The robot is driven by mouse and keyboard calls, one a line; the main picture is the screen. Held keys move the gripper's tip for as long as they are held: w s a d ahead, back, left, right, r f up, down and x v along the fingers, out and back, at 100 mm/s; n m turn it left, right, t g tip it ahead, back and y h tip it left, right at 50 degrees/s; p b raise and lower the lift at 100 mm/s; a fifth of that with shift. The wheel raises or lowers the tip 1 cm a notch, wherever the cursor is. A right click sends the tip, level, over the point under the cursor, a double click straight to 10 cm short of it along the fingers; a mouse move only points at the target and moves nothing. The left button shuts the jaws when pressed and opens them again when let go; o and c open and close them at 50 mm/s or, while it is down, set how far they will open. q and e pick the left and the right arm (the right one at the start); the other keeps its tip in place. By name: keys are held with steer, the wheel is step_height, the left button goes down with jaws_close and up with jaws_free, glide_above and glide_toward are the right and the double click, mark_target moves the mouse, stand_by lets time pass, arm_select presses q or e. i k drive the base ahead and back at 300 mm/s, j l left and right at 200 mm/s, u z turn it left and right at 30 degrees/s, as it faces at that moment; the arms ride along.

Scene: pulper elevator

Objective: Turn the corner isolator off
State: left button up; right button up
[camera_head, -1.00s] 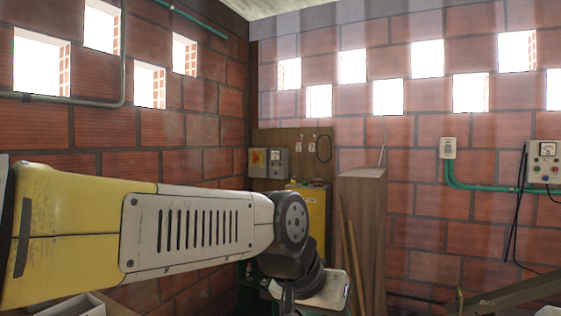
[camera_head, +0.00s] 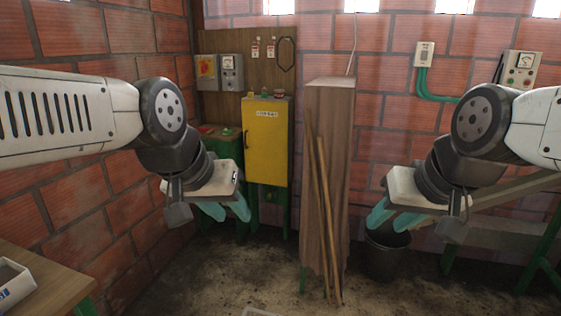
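The corner isolator looks to be the small grey box with a yellow plate and red handle (camera_head: 207,67), on the wooden board in the back corner. Its handle position is too small to tell. My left gripper (camera_head: 226,212) hangs below and in front of it, well apart, with its two teal fingers spread and nothing between them. My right gripper (camera_head: 383,222) is far to the right, in front of a dark bucket (camera_head: 388,254). Its teal fingers are spread and empty.
A grey control box (camera_head: 231,72) sits beside the isolator. Below stand a yellow cabinet (camera_head: 267,142) and a green bench (camera_head: 226,146). A tall wooden post (camera_head: 331,110) with leaning sticks stands mid-view. A table (camera_head: 52,282) is at lower left. The floor between is open.

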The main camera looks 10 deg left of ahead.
mark_target(205, 67)
steer(key=i+j+u, duration=0.2)
steer(key=i+u, duration=0.15)
steer(key=i, duration=0.35)
steer(key=i+u, duration=0.4)
steer(key=i, duration=0.3)
steer(key=i+j+u, duration=0.1)
steer(key=i+u, duration=0.3)
steer(key=i+l+u, duration=0.1)
steer(key=i+u, duration=0.3)
steer(key=i, duration=0.1)
